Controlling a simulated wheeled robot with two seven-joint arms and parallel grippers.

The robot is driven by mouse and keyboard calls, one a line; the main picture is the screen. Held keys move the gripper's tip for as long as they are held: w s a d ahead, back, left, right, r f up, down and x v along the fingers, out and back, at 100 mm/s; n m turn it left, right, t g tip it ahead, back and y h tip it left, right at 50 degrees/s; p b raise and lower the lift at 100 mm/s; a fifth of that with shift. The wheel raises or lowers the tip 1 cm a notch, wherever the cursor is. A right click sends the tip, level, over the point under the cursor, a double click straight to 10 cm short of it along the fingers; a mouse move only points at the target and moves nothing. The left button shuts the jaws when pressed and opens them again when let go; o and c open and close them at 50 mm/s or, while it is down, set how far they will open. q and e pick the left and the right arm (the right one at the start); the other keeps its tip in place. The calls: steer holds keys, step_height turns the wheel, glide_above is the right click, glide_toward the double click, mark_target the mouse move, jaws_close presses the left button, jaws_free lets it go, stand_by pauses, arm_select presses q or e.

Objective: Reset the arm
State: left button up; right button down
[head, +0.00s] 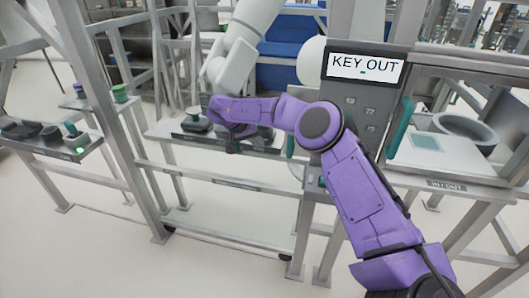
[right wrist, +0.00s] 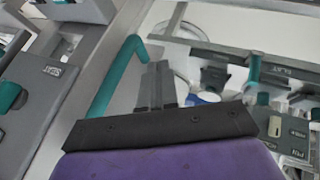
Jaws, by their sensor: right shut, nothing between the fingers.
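My right arm, purple, reaches in from the lower right of the head view, bends at a round joint and points left. Its gripper (head: 232,144) hangs in front of a low bench at the centre. In the right wrist view my right gripper (right wrist: 158,84) shows with its two dark fingers together and nothing between them. A teal bar handle (right wrist: 114,76) stands just left of the fingers in that view; I cannot tell if they touch. My left gripper is not in view.
A grey post carries a panel reading KEY OUT (head: 363,68). A teal handle (head: 400,127) stands right of it, beside a bench with a grey round bowl (head: 465,130). A tray with dark items (head: 52,141) is at left. Metal frames surround open pale floor (head: 110,235).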

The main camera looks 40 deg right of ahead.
steer(key=s+a+f+m+t+b, duration=0.1)
steer(key=s+a+f+t, duration=0.25)
steer(key=f, duration=0.45)
steer(key=s+a+f+m+t+b, duration=0.1)
steer(key=s+a+f+t, duration=0.1)
steer(key=s+a+f, duration=0.45)
steer(key=s+a+f+t+b, duration=0.1)
steer(key=a+f+t, duration=0.2)
steer(key=f, duration=0.7)
steer(key=s+f+n+g+y+b, duration=0.1)
steer(key=s+f, duration=0.3)
steer(key=s, duration=0.6)
steer(key=s+f+n+g+y+b, duration=0.1)
steer(key=s+f, duration=0.3)
steer(key=s, duration=0.7)
steer(key=s+f+n+g+y+b, duration=0.2)
steer(key=s+f+g, duration=0.1)
steer(key=s, duration=0.8)
steer(key=shift+f+n, duration=0.3)
steer(key=shift+f, duration=0.2)
